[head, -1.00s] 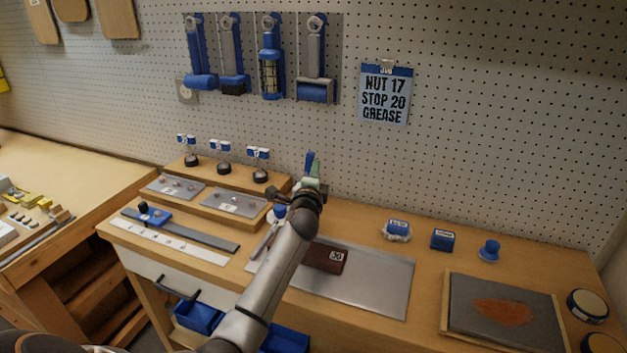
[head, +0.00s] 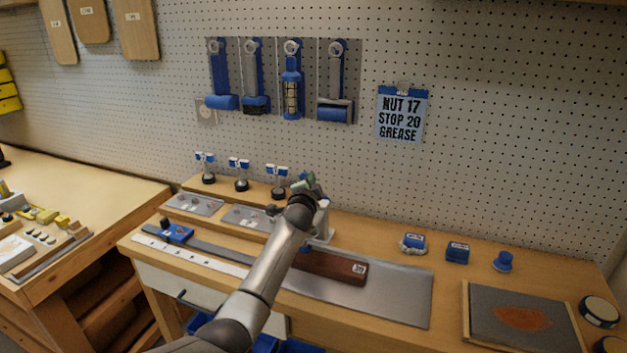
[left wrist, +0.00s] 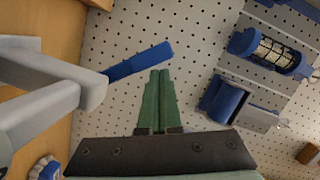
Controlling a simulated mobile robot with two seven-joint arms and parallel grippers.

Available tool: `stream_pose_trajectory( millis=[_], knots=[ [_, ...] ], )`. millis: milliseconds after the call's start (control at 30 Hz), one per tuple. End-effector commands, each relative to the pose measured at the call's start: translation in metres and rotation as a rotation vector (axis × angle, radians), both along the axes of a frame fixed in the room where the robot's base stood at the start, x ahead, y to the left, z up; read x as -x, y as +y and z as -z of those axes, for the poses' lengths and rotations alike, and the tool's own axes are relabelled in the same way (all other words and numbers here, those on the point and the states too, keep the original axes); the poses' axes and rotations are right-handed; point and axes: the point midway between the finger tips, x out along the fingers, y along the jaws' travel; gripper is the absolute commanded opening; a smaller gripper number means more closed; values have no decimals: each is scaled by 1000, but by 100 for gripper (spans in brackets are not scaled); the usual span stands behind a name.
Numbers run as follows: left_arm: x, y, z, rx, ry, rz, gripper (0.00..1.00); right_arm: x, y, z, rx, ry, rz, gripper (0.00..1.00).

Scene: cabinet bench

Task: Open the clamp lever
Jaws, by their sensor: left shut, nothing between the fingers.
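The clamp is a light grey toggle body (head: 323,222) on the bench, partly hidden behind my left arm in the head view. In the left wrist view its grey arms (left wrist: 50,80) come in from the left. They end in the blue-gripped clamp lever (left wrist: 140,61), which slants up to the right. My left gripper (head: 306,180) is over the clamp's upper part in the head view. In the left wrist view its green fingers (left wrist: 160,74) are together and empty, with their tips just below and right of the lever's blue end. I cannot tell whether they touch it. My right gripper is not in view.
A dark wooden block (head: 330,267) lies on a grey plate (head: 405,300) beside the clamp. Blue-topped items stand on a wooden riser (head: 228,221) to the left. Blue tools hang on the pegboard (head: 480,110) behind. A framed grey pad (head: 490,325) lies at right.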

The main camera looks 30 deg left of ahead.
Motion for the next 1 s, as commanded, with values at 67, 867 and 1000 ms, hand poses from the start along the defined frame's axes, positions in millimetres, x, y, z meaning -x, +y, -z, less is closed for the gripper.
stream_pose_trajectory(
  millis=[67, 867, 1000],
  knots=[
    [0, 1, 1, -1, 0, 0, 0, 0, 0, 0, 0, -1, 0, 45],
    [1, 3, 2, -2, 1, 0, 0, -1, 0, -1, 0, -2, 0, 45],
    [0, 3, -5, -2, 1, 0, 0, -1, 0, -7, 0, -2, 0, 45]
  ],
)
